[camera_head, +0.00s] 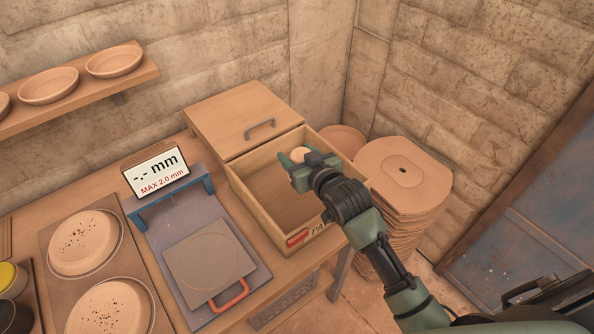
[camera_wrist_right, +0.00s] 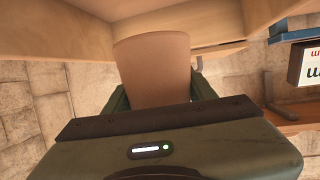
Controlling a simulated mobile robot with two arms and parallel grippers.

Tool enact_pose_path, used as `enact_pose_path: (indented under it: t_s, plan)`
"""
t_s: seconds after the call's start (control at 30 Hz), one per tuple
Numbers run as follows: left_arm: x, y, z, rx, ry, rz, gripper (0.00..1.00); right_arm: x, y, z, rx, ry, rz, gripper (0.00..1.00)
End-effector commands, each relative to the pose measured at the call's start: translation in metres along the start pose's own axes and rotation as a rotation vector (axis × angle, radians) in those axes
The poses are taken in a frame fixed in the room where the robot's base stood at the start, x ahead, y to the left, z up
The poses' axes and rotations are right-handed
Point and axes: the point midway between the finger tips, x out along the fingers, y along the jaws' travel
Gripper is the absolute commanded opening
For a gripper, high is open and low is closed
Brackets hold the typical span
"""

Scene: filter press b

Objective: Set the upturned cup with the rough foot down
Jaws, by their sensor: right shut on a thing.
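My right gripper (camera_head: 291,159) comes in from the lower right and is shut on a small tan clay cup (camera_head: 299,154). It holds the cup above the open wooden box (camera_head: 240,196). In the right wrist view the cup (camera_wrist_right: 152,65) shows as a plain, smooth-sided form between the two fingers. I cannot see its foot clearly or tell its finish. My left gripper is not in view.
The box's lid part with a handle (camera_head: 243,118) lies behind it. Left are a gauge stand with a display (camera_head: 156,170), a plate with a red handle (camera_head: 212,262) and clay dishes (camera_head: 86,243). Stacked round-cornered plates (camera_head: 403,172) stand right of the box.

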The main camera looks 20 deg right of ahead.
Motion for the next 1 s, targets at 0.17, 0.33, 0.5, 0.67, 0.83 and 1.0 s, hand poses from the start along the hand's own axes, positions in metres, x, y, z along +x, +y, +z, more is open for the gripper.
enact_pose_path:
  t_s: [0.17, 0.33, 0.5, 0.67, 0.83, 1.0]
  plan:
    - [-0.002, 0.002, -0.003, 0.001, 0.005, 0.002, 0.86, 0.007, 0.000, 0.018, 0.001, 0.001, 0.000, 0.10]
    - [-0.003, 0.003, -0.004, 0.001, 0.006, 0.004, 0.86, 0.013, 0.000, 0.039, 0.001, -0.003, 0.000, 0.10]
    - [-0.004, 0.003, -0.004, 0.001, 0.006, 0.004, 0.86, 0.021, -0.001, 0.058, 0.001, 0.000, 0.000, 0.10]
    - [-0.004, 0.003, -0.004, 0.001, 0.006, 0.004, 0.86, 0.022, -0.001, 0.060, 0.001, 0.003, -0.001, 0.10]
    - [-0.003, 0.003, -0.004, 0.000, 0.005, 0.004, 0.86, 0.022, -0.001, 0.061, 0.001, 0.002, -0.001, 0.10]
    - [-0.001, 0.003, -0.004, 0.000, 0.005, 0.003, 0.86, 0.024, -0.001, 0.066, 0.001, 0.002, 0.000, 0.10]
